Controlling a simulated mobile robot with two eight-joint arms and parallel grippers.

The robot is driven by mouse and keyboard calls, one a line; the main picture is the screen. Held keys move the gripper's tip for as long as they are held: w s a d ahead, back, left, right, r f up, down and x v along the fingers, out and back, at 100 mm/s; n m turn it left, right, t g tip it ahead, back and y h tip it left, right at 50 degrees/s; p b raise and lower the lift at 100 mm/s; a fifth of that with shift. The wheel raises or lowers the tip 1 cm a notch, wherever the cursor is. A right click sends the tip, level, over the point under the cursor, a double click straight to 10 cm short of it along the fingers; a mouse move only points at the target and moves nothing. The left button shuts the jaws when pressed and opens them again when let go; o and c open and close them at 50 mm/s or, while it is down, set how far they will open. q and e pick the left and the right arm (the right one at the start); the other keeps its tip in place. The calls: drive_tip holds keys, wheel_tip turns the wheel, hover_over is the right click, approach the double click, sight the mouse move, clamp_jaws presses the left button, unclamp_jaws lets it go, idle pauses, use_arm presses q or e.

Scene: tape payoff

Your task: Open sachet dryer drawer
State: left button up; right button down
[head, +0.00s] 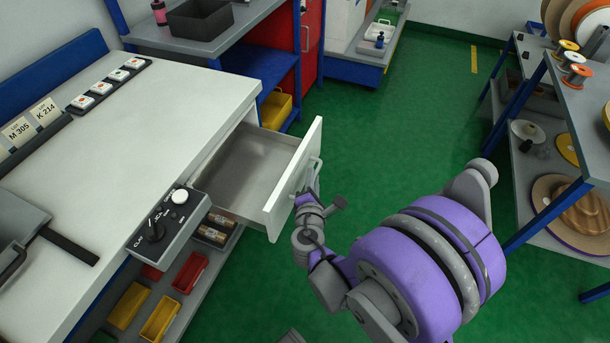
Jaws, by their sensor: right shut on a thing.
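The white drawer (292,187) under the white bench is pulled out, with its grey inside showing and no contents visible. Its handle (314,167) is on the outer front face, turned toward my right arm. My right gripper (309,190) is at this front face and shut on the handle; the fingertips are small and partly hidden by the wrist. My left gripper is not clearly in view; only a small grey part shows at the bottom edge.
A control box (164,228) with a knob sits at the bench edge, left of the drawer. Red and yellow bins (161,318) stand on the shelf below. A spool rack (548,135) stands at right. The green floor (380,130) between is clear.

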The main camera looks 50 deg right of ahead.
drive_tip(key=c, duration=0.9)
unclamp_jaws()
drive_tip(key=shift+a, duration=0.1)
drive_tip(key=p+v, duration=0.1)
drive_tip(key=v, duration=0.9)
drive_tip(key=shift+s+a+r+p, duration=0.1)
drive_tip(key=shift+s+a+p, duration=0.15)
drive_tip(key=shift+p, duration=0.1)
